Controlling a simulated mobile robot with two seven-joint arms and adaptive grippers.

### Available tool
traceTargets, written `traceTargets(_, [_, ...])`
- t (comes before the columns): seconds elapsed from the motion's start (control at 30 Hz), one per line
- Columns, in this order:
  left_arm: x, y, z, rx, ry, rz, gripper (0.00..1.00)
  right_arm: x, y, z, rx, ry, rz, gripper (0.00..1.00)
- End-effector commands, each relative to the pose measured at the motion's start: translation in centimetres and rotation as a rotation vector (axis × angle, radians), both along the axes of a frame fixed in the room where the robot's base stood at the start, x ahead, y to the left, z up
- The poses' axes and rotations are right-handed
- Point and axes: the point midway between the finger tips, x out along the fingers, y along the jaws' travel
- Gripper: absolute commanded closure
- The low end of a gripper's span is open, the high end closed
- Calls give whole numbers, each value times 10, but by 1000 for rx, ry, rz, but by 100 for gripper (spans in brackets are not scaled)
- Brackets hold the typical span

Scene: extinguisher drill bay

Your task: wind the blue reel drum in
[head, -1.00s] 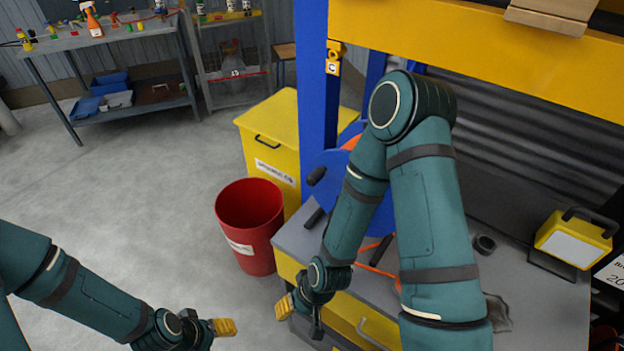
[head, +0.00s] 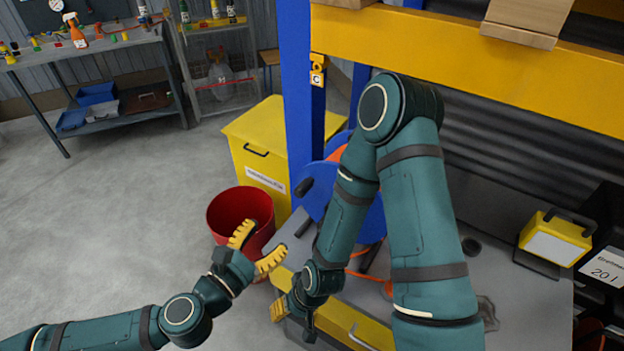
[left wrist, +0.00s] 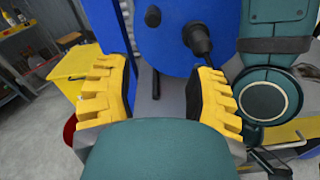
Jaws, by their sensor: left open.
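The blue reel drum (head: 316,198) stands on the grey bench, partly hidden behind my right arm. It has an orange hose and a black crank handle (head: 304,187) on its face. In the left wrist view the drum's blue face (left wrist: 172,42) fills the upper middle, and the black handle (left wrist: 198,40) points toward the camera. My left gripper (head: 256,248) is open and empty, in front of the bench's left corner and short of the drum; its yellow fingers (left wrist: 160,92) frame the drum's lower part. My right gripper (head: 293,310) hangs low before the bench drawer, its jaws unclear.
A red bucket (head: 238,207) and a yellow bin (head: 262,140) stand left of the bench. A blue post (head: 298,90) and yellow beam (head: 450,48) rise behind. A yellow lamp (head: 556,238) sits on the bench's right. Floor at left is clear.

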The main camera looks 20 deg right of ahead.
Motion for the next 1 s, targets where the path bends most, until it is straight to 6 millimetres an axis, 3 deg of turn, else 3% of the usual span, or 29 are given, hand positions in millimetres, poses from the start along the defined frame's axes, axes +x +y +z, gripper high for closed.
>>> traceTargets(0.1, [3, 5, 15, -79, 46, 27, 45, -4, 2, 2, 2, 1, 31, 45])
traceTargets(0.27, [9, -4, 17, -89, 52, 28, 45, -4, 2, 0, 1, 0, 35, 45])
traceTargets(0.8, [62, -87, 15, -84, 50, 26, 45, -3, 2, -9, 1, -4, 33, 45])
traceTargets(1.0, [75, -105, 15, -84, 51, 27, 45, -2, 2, -10, 0, -5, 33, 45])
